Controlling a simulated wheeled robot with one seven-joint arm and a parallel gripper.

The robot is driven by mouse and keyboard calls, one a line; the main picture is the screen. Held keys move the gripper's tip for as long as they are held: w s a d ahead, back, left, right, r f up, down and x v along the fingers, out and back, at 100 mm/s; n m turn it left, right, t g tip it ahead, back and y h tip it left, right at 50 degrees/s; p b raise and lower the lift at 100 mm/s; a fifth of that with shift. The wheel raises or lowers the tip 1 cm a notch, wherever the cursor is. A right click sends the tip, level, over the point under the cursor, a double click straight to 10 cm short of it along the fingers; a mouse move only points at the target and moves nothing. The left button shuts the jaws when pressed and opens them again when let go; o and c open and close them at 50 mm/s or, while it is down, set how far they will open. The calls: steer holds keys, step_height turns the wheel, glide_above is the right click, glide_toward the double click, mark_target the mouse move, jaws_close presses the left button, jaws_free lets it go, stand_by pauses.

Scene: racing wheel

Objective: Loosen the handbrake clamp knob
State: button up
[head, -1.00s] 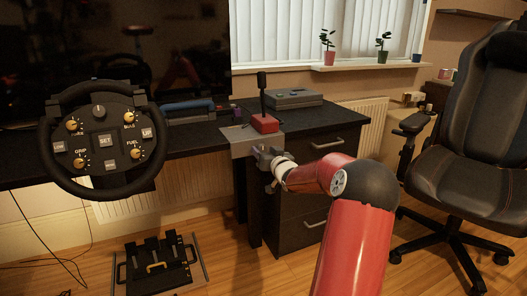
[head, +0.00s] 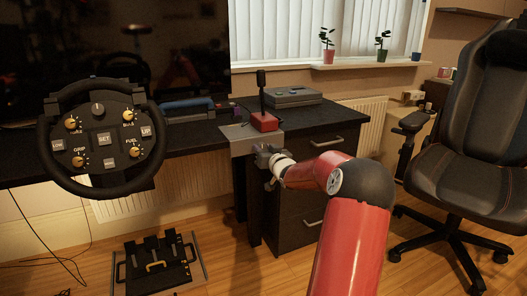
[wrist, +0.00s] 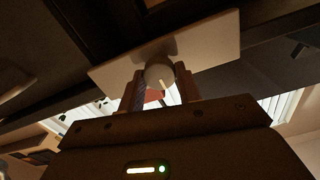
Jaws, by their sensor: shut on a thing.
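The handbrake (head: 265,122), a red base with a black upright lever, stands on a grey clamp plate (head: 238,141) at the desk's front edge. In the wrist view the clamp's pale plate (wrist: 215,42) is seen from below. The round, pale clamp knob (wrist: 158,75) sits under it with a light mark on its face. My gripper (head: 265,158) is below the desk edge under the handbrake. In the wrist view my gripper (wrist: 160,88) has one finger on each side of the knob and is shut on it. The knob is hidden or too small to make out in the head view.
A black racing wheel (head: 103,138) is at the left, with a pedal set (head: 158,262) on the floor below. A drawer unit (head: 310,205) stands close behind my forearm. A gaming chair (head: 460,150) is at the right. A grey case (head: 292,97) lies on the desk.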

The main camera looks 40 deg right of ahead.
steer(key=shift+a+f+n+b, duration=0.1)
steer(key=shift+a+n+b, duration=0.05)
steer(key=shift+n+b, duration=6.75)
steer(key=shift+n+p, duration=0.8)
steer(key=shift+n, duration=0.3)
steer(key=o, duration=1)
steer(key=v, duration=0.7)
steer(key=shift+s, duration=0.35)
